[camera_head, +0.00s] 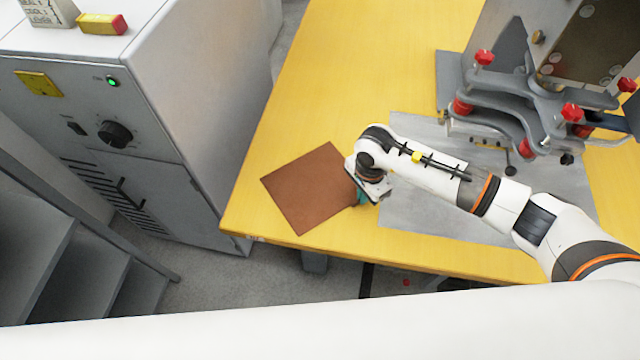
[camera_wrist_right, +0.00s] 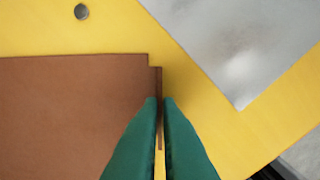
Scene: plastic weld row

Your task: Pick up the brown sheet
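The brown sheet (camera_head: 308,188) lies on the yellow table (camera_head: 330,60) near its front left corner. It also fills the left of the right wrist view (camera_wrist_right: 70,110). My right gripper (camera_head: 360,198) is at the sheet's right edge. In the right wrist view its green fingers (camera_wrist_right: 160,102) are close together, with a thin brown strip of the sheet's edge between them. The fingers appear closed on that edge; the sheet still looks flat on the table. My left gripper is not in view.
A grey metal plate (camera_head: 410,205) lies right of the sheet. A grey machine with red knobs (camera_head: 520,90) stands at the back right. A grey cabinet (camera_head: 215,110) stands left of the table. A small round metal disc (camera_wrist_right: 82,12) shows on the yellow surface.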

